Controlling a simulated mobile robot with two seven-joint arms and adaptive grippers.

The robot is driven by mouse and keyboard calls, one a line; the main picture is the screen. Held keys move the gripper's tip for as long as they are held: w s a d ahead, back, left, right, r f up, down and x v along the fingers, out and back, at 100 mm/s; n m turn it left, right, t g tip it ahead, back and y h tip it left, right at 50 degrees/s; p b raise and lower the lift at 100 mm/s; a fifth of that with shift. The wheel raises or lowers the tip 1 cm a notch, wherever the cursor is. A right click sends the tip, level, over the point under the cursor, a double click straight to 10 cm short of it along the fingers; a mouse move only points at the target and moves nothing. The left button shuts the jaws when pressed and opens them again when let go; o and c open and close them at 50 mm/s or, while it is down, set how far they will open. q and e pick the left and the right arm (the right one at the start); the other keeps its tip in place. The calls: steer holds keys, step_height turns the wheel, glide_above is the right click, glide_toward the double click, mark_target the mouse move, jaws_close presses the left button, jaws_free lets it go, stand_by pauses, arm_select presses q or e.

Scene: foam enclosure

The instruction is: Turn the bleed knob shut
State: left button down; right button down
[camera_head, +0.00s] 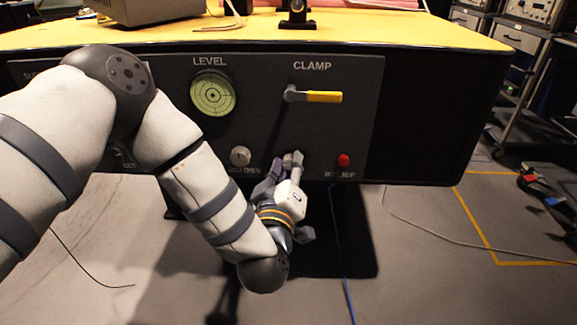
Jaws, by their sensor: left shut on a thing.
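My left gripper (288,162) reaches up to the dark front panel below the clamp lever. Its fingers are shut on a small light knob (288,158), taken to be the bleed knob, which they mostly cover. Any label under that knob is hidden behind the gripper, and the knob's turn angle cannot be read. My right gripper is not in view.
Left of the gripper is another grey knob (240,156) with a partly hidden label. A red RELIEF button (344,160) is close on the right. Above are the yellow CLAMP lever (322,97), lying level, and the round green LEVEL gauge (213,94). Cables lie on the floor.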

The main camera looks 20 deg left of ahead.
arm_select(q)
steer(key=shift+d+r+m+p, duration=0.1)
steer(key=shift+r+m+p, duration=0.2)
steer(key=shift+m+p, duration=0.55)
steer(key=m+p, duration=0.2)
steer(key=p, duration=0.1)
steer(key=shift+f+m+g+y+p, duration=0.1)
steer(key=shift+m+g+y+p, duration=0.2)
steer(key=shift+m+p, duration=1.95)
steer(key=shift+f+m+g+y+p, duration=0.1)
steer(key=shift+m+g+y+p, duration=0.3)
steer(key=shift+m, duration=3.5)
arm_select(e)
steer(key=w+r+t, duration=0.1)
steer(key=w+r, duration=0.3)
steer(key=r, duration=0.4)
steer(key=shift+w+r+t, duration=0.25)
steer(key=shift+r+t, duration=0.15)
arm_select(q)
steer(key=c, duration=1.3)
jaws_free()
